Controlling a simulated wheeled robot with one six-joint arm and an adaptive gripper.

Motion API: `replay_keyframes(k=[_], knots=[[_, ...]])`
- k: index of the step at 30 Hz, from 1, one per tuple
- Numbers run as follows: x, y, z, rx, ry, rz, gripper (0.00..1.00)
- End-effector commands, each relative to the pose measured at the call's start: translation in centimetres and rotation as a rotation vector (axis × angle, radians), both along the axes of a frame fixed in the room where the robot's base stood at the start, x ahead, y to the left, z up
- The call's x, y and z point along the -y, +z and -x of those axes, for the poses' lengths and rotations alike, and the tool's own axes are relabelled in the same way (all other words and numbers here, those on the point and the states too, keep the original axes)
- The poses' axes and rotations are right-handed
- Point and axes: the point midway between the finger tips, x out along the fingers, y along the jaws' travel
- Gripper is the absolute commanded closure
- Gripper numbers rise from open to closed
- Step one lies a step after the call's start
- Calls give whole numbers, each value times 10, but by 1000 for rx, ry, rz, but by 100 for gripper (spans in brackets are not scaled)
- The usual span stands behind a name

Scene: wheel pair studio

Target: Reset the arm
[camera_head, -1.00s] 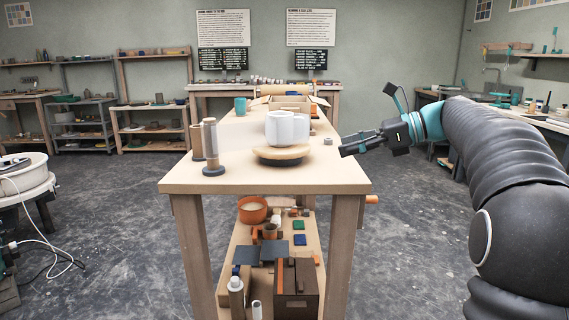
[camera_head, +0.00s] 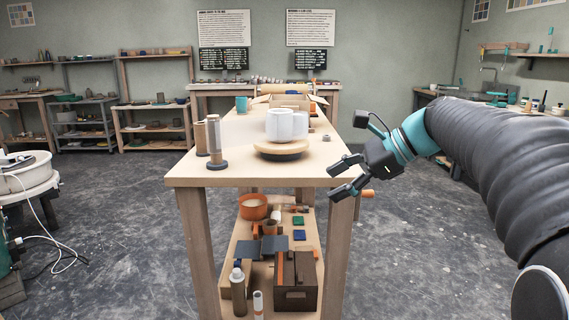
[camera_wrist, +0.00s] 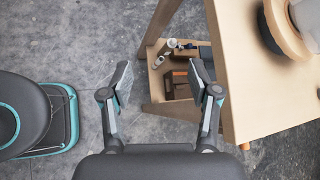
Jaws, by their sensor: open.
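My gripper (camera_head: 340,178) is open and empty in the head view. It is at the right front corner of the wooden table (camera_head: 225,175), with its fingers pointing left. My arm reaches in from the right side. In the wrist view my gripper (camera_wrist: 160,85) has its two fingers wide apart. Grey floor and part of the table's lower shelf show between and beyond them. The table top (camera_wrist: 248,100) is to the right of the fingers in that view.
White cups (camera_head: 286,125) sit on a round wooden turntable (camera_head: 280,150) on the table. Upright cylinders (camera_head: 215,140) stand at its left. A lower shelf holds an orange bowl (camera_head: 253,208) and a brown box (camera_head: 297,285). Floor right of the table is clear.

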Motion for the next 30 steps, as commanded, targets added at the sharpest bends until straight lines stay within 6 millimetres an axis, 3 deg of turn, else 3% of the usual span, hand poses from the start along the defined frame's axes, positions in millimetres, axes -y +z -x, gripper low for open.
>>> replay_keyframes(k=[8, 18, 24, 30], knots=[[-6, -59, 91, 258, 249, 419, 39], [22, -139, 193, 564, 725, 937, 39], [41, -177, 231, 692, 1003, 1163, 39], [47, -188, 241, 728, 1094, 1228, 39]])
